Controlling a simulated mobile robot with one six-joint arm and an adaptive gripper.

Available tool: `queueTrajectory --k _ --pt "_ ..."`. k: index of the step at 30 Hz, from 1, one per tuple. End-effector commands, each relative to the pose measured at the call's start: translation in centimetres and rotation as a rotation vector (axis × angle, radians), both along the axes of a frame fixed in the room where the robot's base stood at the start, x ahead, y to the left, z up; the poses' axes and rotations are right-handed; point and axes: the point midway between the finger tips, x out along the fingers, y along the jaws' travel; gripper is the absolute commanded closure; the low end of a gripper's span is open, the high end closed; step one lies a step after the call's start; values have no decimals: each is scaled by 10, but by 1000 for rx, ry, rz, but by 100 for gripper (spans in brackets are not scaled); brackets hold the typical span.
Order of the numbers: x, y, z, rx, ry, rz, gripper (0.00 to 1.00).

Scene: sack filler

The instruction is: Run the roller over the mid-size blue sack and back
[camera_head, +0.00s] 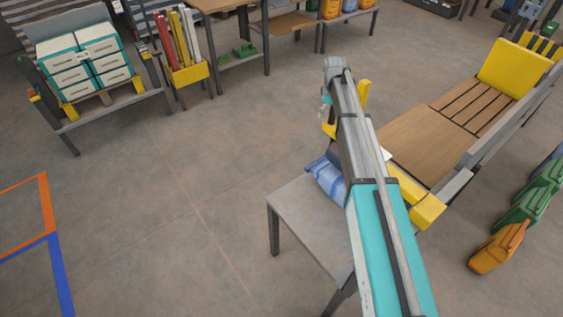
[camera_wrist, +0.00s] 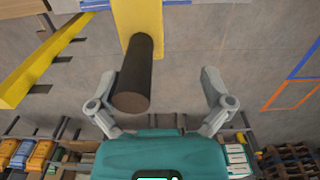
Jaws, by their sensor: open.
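A blue sack (camera_head: 325,178) lies on a grey table (camera_head: 303,215) in the head view, partly hidden behind my arm. I cannot tell its size against other sacks. My gripper (camera_wrist: 157,77) is open in the wrist view, its fingers spread wide with nothing gripped. A dark cylindrical grip (camera_wrist: 138,75), end-on to the camera, reaches between the fingers, nearer the left one. It joins a yellow upright piece (camera_wrist: 138,20); this may be the roller's handle, but no roller drum is clear. In the head view my arm hides most of the gripper area.
A bench with a wooden top (camera_head: 425,145) and yellow parts stands right of my arm. Green and orange containers (camera_head: 498,247) stand on the floor at right. A rack of white-teal boxes (camera_head: 85,62) is at the far left. The floor at left is open.

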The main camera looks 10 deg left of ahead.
Motion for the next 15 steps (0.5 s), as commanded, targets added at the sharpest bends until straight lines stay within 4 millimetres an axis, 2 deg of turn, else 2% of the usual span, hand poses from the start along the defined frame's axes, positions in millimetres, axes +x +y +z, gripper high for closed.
queueTrajectory --k 4,15 --pt "-6 5 0 0 0 0 0" --pt "-6 6 0 0 0 0 0"
